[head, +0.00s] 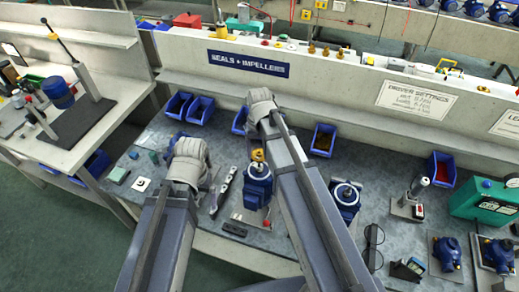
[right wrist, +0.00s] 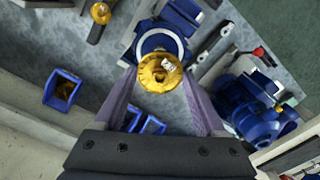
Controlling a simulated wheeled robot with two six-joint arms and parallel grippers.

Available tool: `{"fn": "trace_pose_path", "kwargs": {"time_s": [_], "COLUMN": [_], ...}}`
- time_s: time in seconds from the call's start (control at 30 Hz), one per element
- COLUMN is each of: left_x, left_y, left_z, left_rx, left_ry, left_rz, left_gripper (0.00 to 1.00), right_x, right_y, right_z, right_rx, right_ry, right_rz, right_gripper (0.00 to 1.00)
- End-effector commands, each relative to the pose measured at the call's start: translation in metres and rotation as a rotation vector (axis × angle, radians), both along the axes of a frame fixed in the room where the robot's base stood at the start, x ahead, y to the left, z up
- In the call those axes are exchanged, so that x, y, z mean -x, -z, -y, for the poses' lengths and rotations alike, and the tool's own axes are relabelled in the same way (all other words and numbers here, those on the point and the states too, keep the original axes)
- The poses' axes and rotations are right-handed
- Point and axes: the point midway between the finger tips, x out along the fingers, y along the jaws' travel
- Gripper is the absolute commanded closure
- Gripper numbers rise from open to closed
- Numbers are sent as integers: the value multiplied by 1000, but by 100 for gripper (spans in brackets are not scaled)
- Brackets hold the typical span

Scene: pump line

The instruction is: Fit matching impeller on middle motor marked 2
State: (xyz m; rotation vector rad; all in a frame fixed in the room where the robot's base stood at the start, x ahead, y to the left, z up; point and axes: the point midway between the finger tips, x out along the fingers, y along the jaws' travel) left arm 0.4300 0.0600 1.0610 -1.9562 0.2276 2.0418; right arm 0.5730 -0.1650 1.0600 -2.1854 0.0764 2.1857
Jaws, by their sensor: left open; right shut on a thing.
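A gold impeller (right wrist: 158,76) with a small white tag sits between the fingers of my right gripper (right wrist: 161,88), which is shut on it. It also shows in the head view (head: 257,155), over a blue motor (head: 258,188). In the right wrist view the same motor (right wrist: 160,40) is right beyond the impeller, its pale ring partly covered. I cannot tell whether the impeller touches the shaft, and I cannot read the motor's number. Another blue motor (head: 346,196) stands to the right with a bare shaft. My left gripper (head: 188,162) is open at the left, its fingers mostly hidden.
Blue bins (head: 323,140) line the back of the bench, below a sign (head: 247,64) reading "SEALS + IMPELLERS". A stand tool (head: 412,198) and a green case (head: 480,205) are at the right. Small parts lie on the bench at the left.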

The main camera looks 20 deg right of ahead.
Motion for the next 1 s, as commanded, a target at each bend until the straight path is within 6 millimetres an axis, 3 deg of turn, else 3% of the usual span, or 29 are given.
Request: {"fn": "trace_pose_path", "kwargs": {"time_s": [0.5, 1.0], "left_x": [0, 0], "left_y": [50, 55], "left_z": [0, 0], "left_rx": [-1, -1], "left_ry": [4, 3], "left_rz": [0, 0], "left_gripper": [0, 0], "right_x": [0, 0], "right_y": [50, 55], "right_z": [0, 0], "right_rx": [0, 0], "right_ry": [0, 0], "right_rz": [0, 0], "right_gripper": [83, 83]}}
